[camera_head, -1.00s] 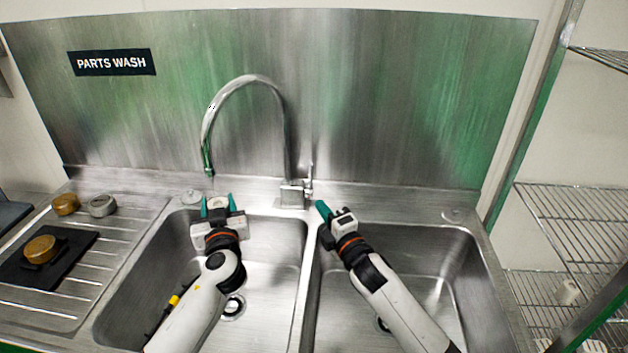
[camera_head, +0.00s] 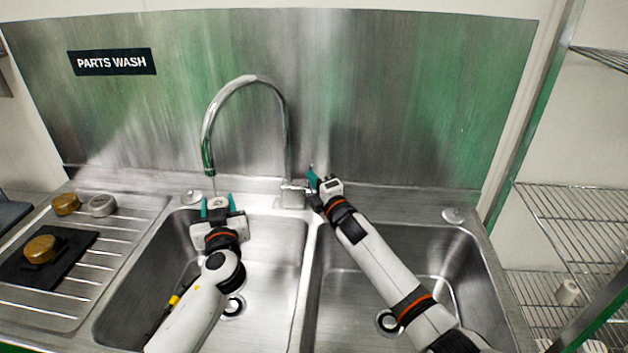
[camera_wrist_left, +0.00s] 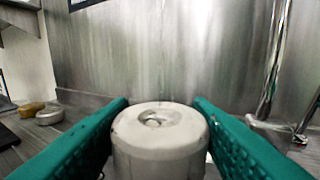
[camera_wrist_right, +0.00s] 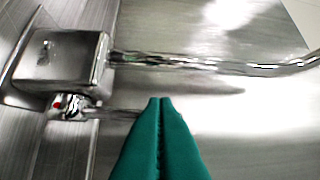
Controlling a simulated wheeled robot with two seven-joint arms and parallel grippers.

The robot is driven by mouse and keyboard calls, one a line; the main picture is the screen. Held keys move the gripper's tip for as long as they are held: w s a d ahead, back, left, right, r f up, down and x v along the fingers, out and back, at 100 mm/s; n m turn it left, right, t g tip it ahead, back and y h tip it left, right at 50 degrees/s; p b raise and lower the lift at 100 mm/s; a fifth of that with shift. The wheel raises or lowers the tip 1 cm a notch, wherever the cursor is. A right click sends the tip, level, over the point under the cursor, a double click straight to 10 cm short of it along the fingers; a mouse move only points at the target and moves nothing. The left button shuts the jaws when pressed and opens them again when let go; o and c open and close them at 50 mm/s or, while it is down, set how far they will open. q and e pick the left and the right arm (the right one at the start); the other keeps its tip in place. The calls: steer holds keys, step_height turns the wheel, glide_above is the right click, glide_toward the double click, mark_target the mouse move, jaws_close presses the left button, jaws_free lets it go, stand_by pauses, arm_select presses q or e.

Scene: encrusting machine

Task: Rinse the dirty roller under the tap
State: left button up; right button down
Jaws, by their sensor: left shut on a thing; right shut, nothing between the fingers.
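My left gripper (camera_head: 218,203) is shut on a pale grey roller (camera_wrist_left: 158,142), upright between the teal fingers, with a hollow in its top. It is over the back of the left basin, just below the tap's spout (camera_head: 208,165). A faint thin vertical line shows under the spout, possibly water. My right gripper (camera_head: 313,180) is shut and empty, its tips beside the tap body (camera_head: 292,195). In the right wrist view the closed fingertips (camera_wrist_right: 160,100) are close to the tap lever (camera_wrist_right: 120,113), with a red dot nearby; contact cannot be told.
On the left drainboard (camera_head: 140,215) stand a brown roller (camera_head: 66,204) and a grey one (camera_head: 102,205). Another brown roller (camera_head: 41,249) sits on a black mat (camera_head: 75,250). The right basin (camera_head: 460,270) holds no loose objects. A wire rack (camera_head: 570,220) stands at the right.

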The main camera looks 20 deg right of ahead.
arm_select(q)
steer(key=shift+r, duration=0.1)
steer(key=shift+s+r, duration=0.1)
steer(key=shift+s, duration=0.15)
arm_select(e)
steer(key=shift+w+d+r+m+g+h, duration=0.3)
steer(key=shift+w+d+r+m+g, duration=0.25)
steer(key=shift+w+g, duration=0.25)
steer(key=shift+d+r, duration=0.1)
steer(key=shift+s, duration=0.1)
